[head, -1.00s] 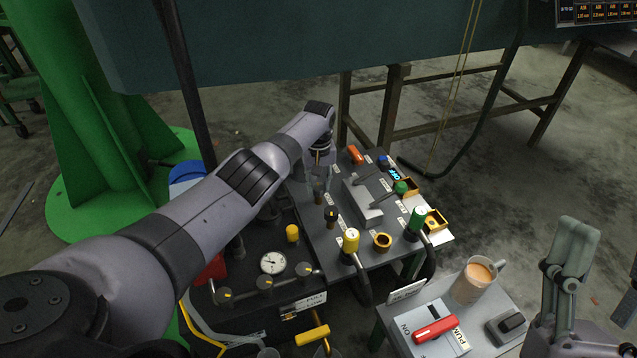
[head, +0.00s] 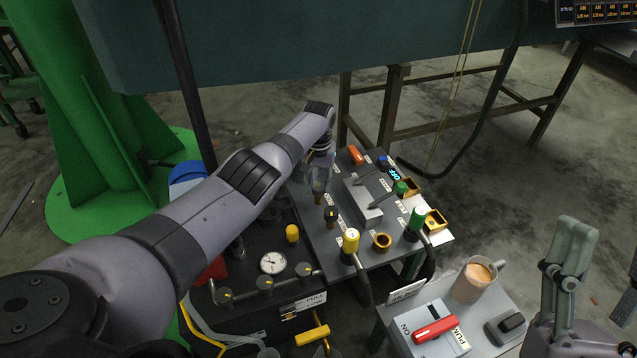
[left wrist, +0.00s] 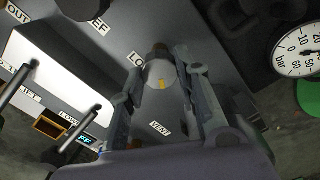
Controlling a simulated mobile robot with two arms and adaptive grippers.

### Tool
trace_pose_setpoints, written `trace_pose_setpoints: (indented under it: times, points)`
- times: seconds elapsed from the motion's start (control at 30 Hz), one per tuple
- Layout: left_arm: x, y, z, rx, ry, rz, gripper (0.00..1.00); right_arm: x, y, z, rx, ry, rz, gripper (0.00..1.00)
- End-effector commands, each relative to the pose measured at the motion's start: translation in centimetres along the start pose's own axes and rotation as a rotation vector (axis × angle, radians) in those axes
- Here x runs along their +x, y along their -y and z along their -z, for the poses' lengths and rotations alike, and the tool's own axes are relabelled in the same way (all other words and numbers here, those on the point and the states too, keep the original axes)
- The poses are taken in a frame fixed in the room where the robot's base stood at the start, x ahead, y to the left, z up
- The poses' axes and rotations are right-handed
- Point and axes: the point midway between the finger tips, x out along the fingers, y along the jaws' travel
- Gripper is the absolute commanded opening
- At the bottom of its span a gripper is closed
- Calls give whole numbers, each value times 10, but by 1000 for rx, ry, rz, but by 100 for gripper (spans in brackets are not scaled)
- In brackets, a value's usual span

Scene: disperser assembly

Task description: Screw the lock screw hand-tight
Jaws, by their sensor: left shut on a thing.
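My left gripper (head: 318,182) reaches down onto the far left part of the grey panel. It is shut on a small knob, which I take to be the lock screw (left wrist: 160,74). In the left wrist view the screw has a round pale top with a yellow mark, and it stands between the two fingers next to a partly covered label starting "LO". Its lower part is hidden, so I cannot tell how deep it sits. My right gripper (head: 575,238) is at the right, away from the panel, pointing up; its finger gap is unclear.
A black knob (head: 331,214), a yellow-capped handle (head: 351,242), a green-capped handle (head: 416,220) and a grey block with levers (head: 362,205) stand on the panel. A pressure gauge (head: 272,263) is at front left. A cup (head: 472,283) stands on the side table.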

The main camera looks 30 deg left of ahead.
Motion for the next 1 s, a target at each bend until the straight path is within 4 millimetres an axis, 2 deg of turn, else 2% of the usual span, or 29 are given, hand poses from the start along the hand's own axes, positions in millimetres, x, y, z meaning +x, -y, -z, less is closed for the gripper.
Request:
trace_pose_setpoints:
  times: [1.0]
  points:
    - [0,-3,0,966,-2,0,2,0,-1,-10,-4,53,-2,52]
